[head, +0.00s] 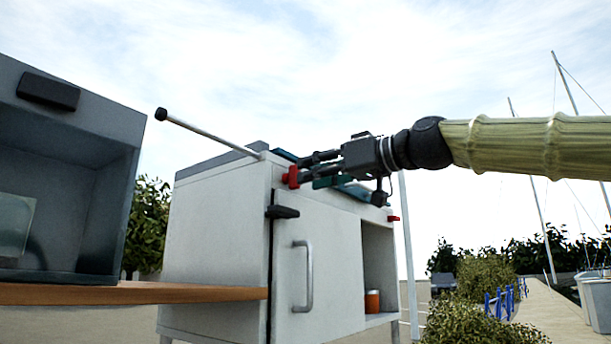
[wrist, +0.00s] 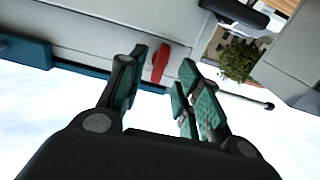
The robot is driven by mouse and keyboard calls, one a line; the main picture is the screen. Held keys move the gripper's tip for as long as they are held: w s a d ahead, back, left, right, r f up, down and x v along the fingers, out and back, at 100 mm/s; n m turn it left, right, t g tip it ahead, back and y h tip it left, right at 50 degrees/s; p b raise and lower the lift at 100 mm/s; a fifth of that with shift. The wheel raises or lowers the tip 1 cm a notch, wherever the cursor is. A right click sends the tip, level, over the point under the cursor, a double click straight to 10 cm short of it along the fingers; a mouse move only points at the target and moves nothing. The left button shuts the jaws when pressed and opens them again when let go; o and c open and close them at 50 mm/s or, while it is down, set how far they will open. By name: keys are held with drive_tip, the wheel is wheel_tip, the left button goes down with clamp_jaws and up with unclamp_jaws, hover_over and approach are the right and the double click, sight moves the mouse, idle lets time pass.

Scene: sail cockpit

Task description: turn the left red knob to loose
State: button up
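The left red knob (head: 291,177) sticks out near the top front corner of the white cabinet (head: 215,225). In the wrist view, the red knob (wrist: 160,64) shows as a narrow bar between my fingertips. My gripper (head: 309,171) reaches in from the right at the knob's height. Its green-padded fingers are open on either side of the knob, with gaps visible in the wrist view. I cannot tell how deep the knob sits between them. A second red knob (head: 393,218) is further right along the same cabinet edge.
A rod with a black tip (head: 161,114) slants up from the cabinet top, left of the knob. A black latch (head: 282,212) and a door handle (head: 303,276) are below. A grey open box (head: 105,215) stands on a wooden shelf (head: 130,293) at left.

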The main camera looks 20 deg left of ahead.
drive_tip(key=v, duration=0.9)
drive_tip(key=shift+a, duration=0.15)
